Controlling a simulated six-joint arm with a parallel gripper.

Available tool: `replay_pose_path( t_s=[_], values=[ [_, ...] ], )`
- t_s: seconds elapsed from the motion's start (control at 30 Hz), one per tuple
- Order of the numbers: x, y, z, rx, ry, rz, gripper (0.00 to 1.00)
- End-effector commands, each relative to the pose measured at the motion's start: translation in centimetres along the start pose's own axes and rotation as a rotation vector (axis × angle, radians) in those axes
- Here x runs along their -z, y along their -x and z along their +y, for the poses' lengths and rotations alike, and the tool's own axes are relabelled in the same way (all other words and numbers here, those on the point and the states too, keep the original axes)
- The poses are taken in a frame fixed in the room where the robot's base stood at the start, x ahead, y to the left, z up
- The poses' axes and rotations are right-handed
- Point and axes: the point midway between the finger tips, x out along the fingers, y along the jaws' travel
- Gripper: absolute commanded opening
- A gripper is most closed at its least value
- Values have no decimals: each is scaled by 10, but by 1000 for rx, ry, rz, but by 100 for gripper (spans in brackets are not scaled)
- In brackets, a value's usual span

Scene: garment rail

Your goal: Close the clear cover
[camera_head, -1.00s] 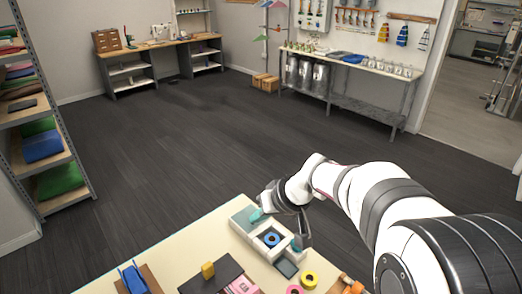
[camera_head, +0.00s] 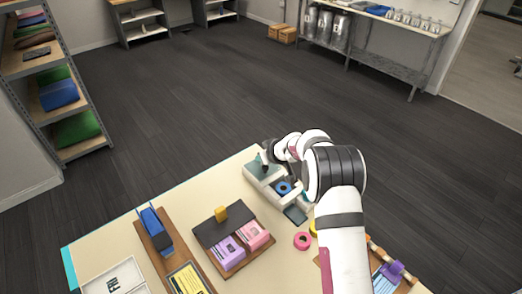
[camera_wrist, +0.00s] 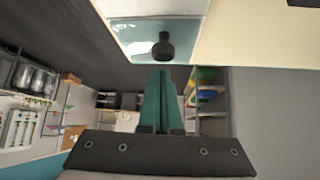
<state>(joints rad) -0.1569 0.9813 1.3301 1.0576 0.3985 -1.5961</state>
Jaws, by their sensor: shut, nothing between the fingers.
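A white box (camera_head: 274,197) stands near the table's far edge. A pale see-through panel (camera_head: 263,171), which looks like the clear cover, lies over its left part; a blue roll (camera_head: 283,188) shows uncovered beside it. In the wrist view the glassy cover (camera_wrist: 135,32) carries a black knob (camera_wrist: 162,48). My gripper (camera_wrist: 160,72) has its green fingers shut and empty, with the tips close to the knob; I cannot tell whether they touch it. In the head view my gripper (camera_head: 265,160) is at the box's far left end.
A dark grey square piece (camera_head: 296,214) sits at the box's near right end. A pink ring (camera_head: 302,240) lies in front of it. A dark tray (camera_head: 228,225) with a yellow block and a blue-handled tool (camera_head: 157,229) are further left. Bare tabletop lies between.

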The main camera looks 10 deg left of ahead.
Motion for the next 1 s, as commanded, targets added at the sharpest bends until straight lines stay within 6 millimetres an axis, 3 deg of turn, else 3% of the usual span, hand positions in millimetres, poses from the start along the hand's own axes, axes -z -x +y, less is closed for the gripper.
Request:
replay_pose_path(
  t_s=[0.57, 0.8, 1.0],
  values=[
    [-17, 13, 1, 0, -2, -2, 0],
    [-59, 51, 11, -2, -7, -3, 0],
    [-82, 72, 15, -1, -4, -1, 0]
  ],
)
